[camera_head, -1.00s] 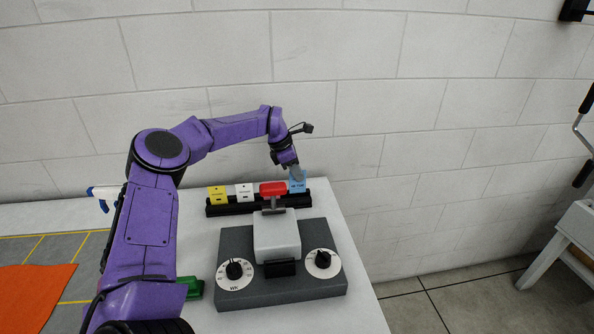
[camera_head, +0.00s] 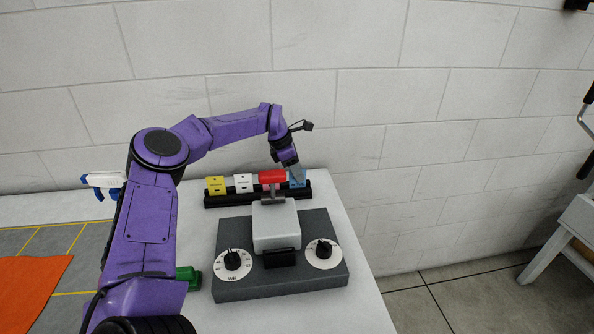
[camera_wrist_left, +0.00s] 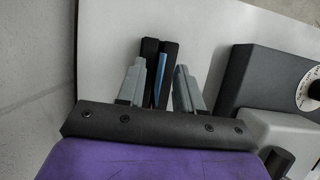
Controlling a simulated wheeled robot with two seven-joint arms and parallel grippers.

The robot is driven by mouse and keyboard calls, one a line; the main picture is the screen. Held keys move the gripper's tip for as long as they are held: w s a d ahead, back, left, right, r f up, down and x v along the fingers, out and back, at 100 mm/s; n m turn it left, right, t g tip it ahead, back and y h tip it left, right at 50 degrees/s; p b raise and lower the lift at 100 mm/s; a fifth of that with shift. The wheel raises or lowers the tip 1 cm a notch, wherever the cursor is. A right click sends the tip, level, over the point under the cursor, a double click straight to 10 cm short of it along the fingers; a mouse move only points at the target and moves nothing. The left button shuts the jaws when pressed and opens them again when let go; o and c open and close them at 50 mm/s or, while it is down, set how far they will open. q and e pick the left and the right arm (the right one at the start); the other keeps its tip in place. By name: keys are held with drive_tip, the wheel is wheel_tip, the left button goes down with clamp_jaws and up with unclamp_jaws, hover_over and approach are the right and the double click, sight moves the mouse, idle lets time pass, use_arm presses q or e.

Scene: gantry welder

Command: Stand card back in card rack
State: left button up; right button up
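A blue card (camera_head: 297,181) stands at the right end of the black card rack (camera_head: 225,200). My left gripper (camera_head: 294,172) is over this card and hides part of it. In the left wrist view the card (camera_wrist_left: 163,72) shows edge-on between the rack's two dark rails (camera_wrist_left: 149,52). The grey fingers of my left gripper (camera_wrist_left: 160,66) are spread on either side of the card and rails, with gaps to the card. Whether the card is fully seated is hard to tell. My right gripper is in neither view.
A yellow card (camera_head: 216,186) and a white card (camera_head: 243,183) stand in the same rack. In front is a grey control box (camera_head: 232,287) with two dials and a red-topped lever (camera_head: 272,176). A green object (camera_head: 188,277) lies beside it. The table's right edge is close.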

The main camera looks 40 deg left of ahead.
use_arm(q)
drive_tip(key=b+v, duration=0.1)
drive_tip(key=v, duration=0.9)
drive_tip(key=shift+r, duration=0.25)
